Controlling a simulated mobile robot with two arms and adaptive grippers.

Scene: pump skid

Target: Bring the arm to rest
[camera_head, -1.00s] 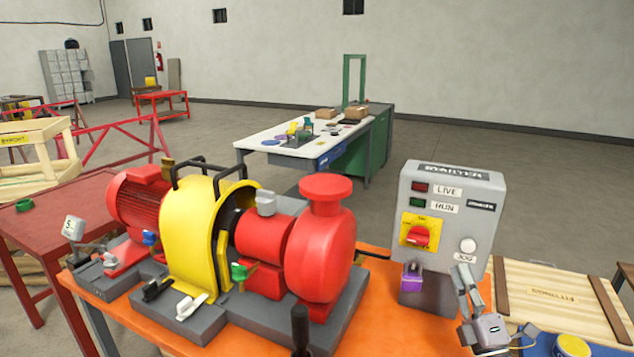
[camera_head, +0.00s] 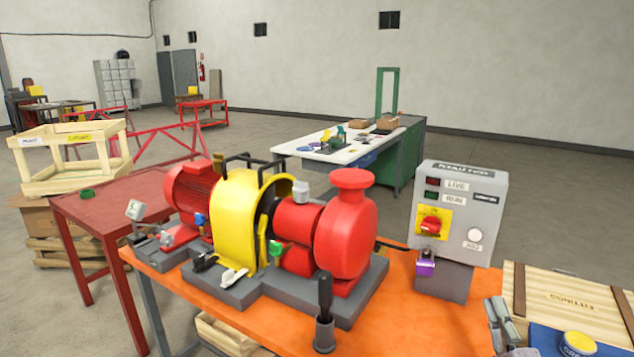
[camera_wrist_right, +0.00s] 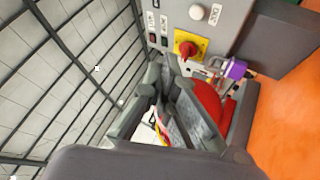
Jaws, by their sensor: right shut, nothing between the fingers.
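My right gripper (camera_head: 503,318) is at the lower right of the head view, in front of and to the right of the grey control box (camera_head: 486,215). Its fingers are shut and empty, and they point up. In the right wrist view the closed fingers (camera_wrist_right: 172,110) fill the middle, with the control box (camera_wrist_right: 228,30) behind them. The box carries a red switch on a yellow plate (camera_head: 432,223), a purple padlock (camera_head: 426,264) and a white button (camera_head: 475,235). My left gripper is not in view.
The orange bench (camera_head: 405,318) holds the red pump (camera_head: 347,235), its yellow guard (camera_head: 235,205) and a black-handled tool in a holder (camera_head: 324,330). A wooden fittings crate (camera_head: 565,300) and a blue-topped surface with a yellow-lidded tin (camera_head: 577,344) lie at the right.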

